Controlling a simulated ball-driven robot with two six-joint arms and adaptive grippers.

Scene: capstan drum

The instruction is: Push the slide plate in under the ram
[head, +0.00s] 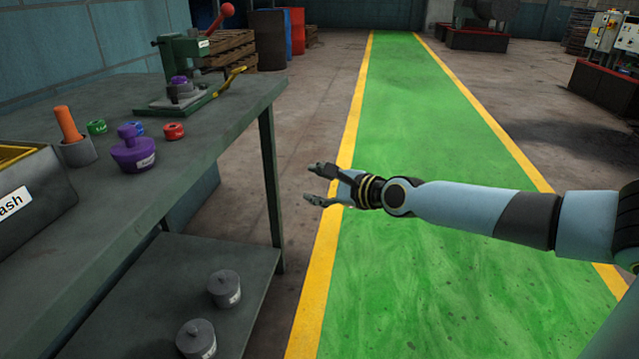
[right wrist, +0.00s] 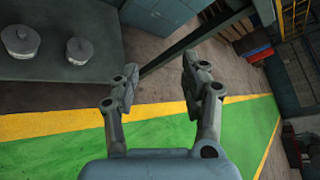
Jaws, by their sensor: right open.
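The green press (head: 188,55) stands at the far end of the bench, with a red ball-ended lever (head: 226,12). Under its ram, a grey plate-like part (head: 184,95) with a purple piece (head: 179,84) on it sits on the base; I cannot tell how far in the slide plate is. A yellow handle (head: 230,80) sticks out at the base's right. My right gripper (head: 315,182) is open and empty over the floor, right of the bench and well apart from the press. It also shows open in the right wrist view (right wrist: 155,80). My left gripper is out of view.
On the bench (head: 215,140) are a purple knobbed weight (head: 133,152), a red ring (head: 174,131), a green ring (head: 97,127), a blue ring, and an orange handle (head: 67,122) in a grey cup. Grey weights (head: 224,288) lie on the lower shelf. The green walkway (head: 400,130) is clear.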

